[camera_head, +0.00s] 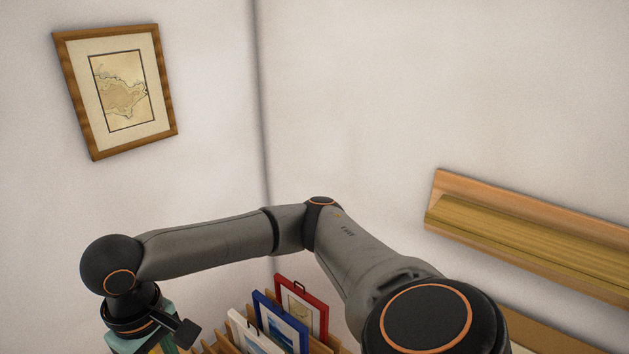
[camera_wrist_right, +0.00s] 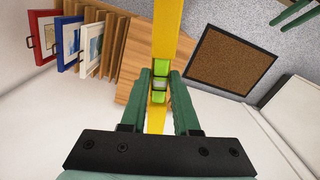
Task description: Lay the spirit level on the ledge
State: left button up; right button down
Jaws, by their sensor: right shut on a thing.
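The spirit level (camera_wrist_right: 166,30) is a long yellow bar with a bright green vial section, seen in the right wrist view. My right gripper (camera_wrist_right: 159,80) has green fingers shut on it around the vial section, and the bar runs out past the fingers at both ends. The ledge (camera_head: 540,232) is a wooden shelf on the right-hand wall in the head view. My right arm reaches across to the lower left there, well away from the ledge. Its gripper is mostly cut off at the bottom edge.
A wooden rack (camera_wrist_right: 112,45) holds red (camera_head: 303,309), blue (camera_head: 281,325) and white (camera_head: 246,335) framed prints. A framed map (camera_head: 122,90) hangs on the left wall. A dark-framed cork board (camera_wrist_right: 233,60) shows in the wrist view. The visible ledge top looks clear.

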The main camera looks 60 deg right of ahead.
aim_at(568, 250)
jog(key=k+z, duration=0.1)
jog(key=z, duration=2.2)
